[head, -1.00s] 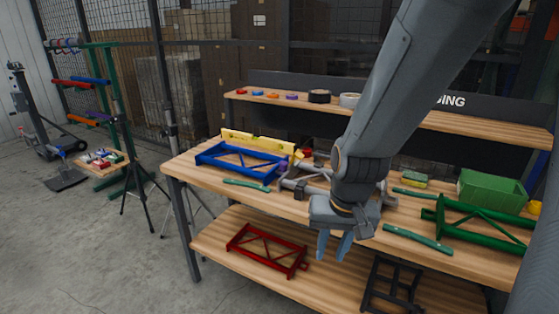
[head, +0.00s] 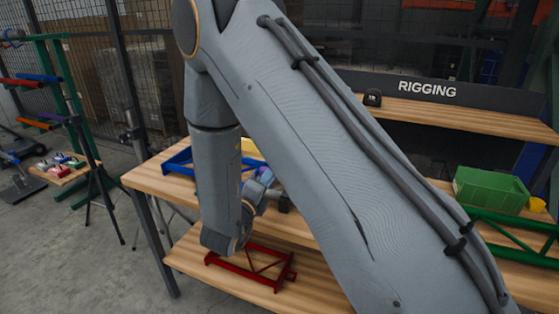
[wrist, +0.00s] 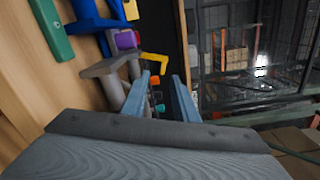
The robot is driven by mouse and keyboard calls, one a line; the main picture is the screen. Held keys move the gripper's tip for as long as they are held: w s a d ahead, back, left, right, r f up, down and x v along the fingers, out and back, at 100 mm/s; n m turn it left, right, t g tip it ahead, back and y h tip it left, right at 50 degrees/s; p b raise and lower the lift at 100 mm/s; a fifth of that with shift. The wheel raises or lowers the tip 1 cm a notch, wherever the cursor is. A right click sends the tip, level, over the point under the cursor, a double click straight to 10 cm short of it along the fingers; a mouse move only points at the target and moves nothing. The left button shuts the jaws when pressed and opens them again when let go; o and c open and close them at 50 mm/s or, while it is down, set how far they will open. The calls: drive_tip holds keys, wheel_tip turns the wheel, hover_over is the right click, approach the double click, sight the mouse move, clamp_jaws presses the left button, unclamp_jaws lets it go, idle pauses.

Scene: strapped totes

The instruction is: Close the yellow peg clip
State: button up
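A bright yellow L-shaped piece (wrist: 154,62), which may be the yellow peg clip, shows just beyond my fingertips in the wrist view. Whether it is open or closed is too small to tell. My gripper (wrist: 161,80) is open, its two blue-grey fingers apart, with the yellow piece ahead of them and not held. Small red, orange and teal items (wrist: 155,82) show between the fingers, farther off. A grey fixture (wrist: 109,68) and a purple clip (wrist: 126,40) lie to the left. In the head view my arm hides most of this area.
A blue frame (head: 180,163) is on the workbench, and a red frame (head: 245,267) lies on its lower shelf. A green bin (head: 490,188) stands at the right. The upper shelf (head: 450,115) runs along the back. A green tool (wrist: 52,27) lies at left in the wrist view.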

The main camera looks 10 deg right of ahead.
drive_tip(key=shift+w+d+r+m, duration=0.15)
drive_tip(key=shift+w+d+m, duration=0.15)
drive_tip(key=shift+w+d, duration=0.05)
drive_tip(key=p+x, duration=0.1)
drive_tip(key=x, duration=0.6)
drive_tip(key=shift+p, duration=0.4)
drive_tip(key=shift+d, duration=0.15)
drive_tip(key=shift+c, duration=0.3)
drive_tip(key=shift+s, duration=0.1)
clamp_jaws()
